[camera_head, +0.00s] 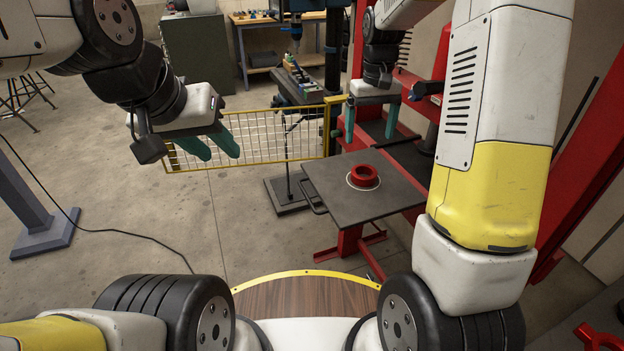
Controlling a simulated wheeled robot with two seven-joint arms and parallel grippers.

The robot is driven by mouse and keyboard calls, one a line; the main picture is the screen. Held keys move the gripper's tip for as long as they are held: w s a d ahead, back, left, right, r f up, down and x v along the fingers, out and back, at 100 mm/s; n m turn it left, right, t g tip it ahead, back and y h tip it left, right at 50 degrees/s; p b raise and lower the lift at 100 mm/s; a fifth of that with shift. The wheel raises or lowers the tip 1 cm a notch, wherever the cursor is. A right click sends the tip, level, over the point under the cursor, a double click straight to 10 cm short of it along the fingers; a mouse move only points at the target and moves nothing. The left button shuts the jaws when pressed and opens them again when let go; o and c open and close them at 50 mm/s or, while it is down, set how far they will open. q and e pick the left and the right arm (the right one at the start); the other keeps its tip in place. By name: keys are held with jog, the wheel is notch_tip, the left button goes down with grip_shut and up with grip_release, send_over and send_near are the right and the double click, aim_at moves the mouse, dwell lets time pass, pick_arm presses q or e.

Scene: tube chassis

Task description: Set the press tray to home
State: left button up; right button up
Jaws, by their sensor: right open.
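The press tray (332,188) is a flat dark grey plate with a bar handle at its left side. It stands out from the red press (439,148), level, with a red ring (364,176) lying inside a pale circle on it. My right gripper (369,138) is open and empty, its teal fingers pointing down beyond the tray's back edge. Whether it touches anything is hard to tell. My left gripper (222,157) hangs left of the tray, well apart from it, with its teal fingers parted and nothing between them.
A yellow-framed mesh guard (255,138) stands behind the tray, left of the press. My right arm covers part of the press. A blue-grey post (38,215) and a black cable are at the left. The floor between post and tray is mostly clear.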

aim_at(307, 196)
jog(key=shift+a, duration=0.15)
jog(key=c, duration=0.4)
jog(key=shift+n+h, duration=0.5)
jog(key=s+a+f, duration=0.1)
jog(key=a, duration=0.2)
jog(key=s+a+f, duration=0.1)
jog(key=a, duration=0.2)
jog(key=a+f, duration=0.1)
jog(key=a, duration=0.2)
jog(key=shift+s+a+f, duration=0.15)
jog(key=shift+s+a, duration=0.1)
jog(key=shift+s, duration=0.15)
jog(key=c, duration=1)
jog(key=shift+n+t+h, duration=0.3)
jog(key=shift+n+h, duration=0.1)
jog(key=s+a+f, duration=0.1)
jog(key=a, duration=0.1)
jog(key=s+a, duration=0.1)
jog(key=a, duration=0.2)
jog(key=s+a+f, duration=0.1)
jog(key=a, duration=0.1)
jog(key=shift+s+a+f, duration=0.15)
jog(key=shift+s+f, duration=0.2)
jog(key=shift+s, duration=0.05)
jog(key=shift+c, duration=0.6)
jog(key=shift+d+f, duration=0.2)
jog(key=shift+f, duration=1.8)
jog(key=shift+d+f, duration=0.2)
jog(key=shift+f, duration=1.75)
grip_shut()
